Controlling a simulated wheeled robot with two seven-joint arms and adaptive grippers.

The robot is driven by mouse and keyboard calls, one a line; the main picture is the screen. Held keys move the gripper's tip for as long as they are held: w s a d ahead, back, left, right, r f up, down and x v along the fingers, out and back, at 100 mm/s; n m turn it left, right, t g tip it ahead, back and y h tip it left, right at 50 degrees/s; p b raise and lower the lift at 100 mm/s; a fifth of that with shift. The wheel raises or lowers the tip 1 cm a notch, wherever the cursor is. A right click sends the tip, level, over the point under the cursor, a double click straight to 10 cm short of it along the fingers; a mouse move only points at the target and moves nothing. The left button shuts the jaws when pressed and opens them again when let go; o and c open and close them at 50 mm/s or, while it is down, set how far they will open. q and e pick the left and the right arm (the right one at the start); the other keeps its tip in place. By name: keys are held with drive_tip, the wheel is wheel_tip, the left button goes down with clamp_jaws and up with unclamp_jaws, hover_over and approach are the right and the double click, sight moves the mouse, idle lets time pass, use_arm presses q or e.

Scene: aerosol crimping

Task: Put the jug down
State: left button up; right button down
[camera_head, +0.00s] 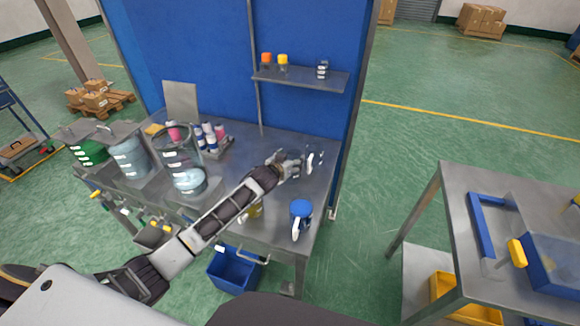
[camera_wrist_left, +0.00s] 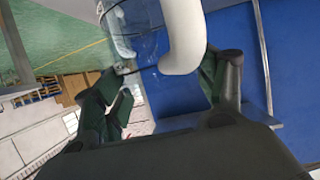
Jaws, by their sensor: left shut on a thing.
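A clear jug (camera_head: 318,155) with a white handle is at the right end of the metal bench (camera_head: 325,180). In the left wrist view the jug's clear wall (camera_wrist_left: 128,25) and thick white handle (camera_wrist_left: 183,38) fill the top. My left gripper (camera_head: 293,163) is at the handle side of the jug, and its dark fingers (camera_wrist_left: 165,72) are either side of the handle. It is shut on the jug. I cannot tell whether the jug's base touches the bench. My right gripper is out of view.
A tall glass cylinder (camera_head: 184,158), a clear vessel (camera_head: 130,158) and a rack of cans (camera_head: 212,140) stand further left. A shelf (camera_head: 305,77) hangs above the bench.

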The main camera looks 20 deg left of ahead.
use_arm(q)
drive_tip(key=shift+f, duration=1.9)
drive_tip(key=o, duration=2)
drive_tip(key=shift+c, duration=0.2)
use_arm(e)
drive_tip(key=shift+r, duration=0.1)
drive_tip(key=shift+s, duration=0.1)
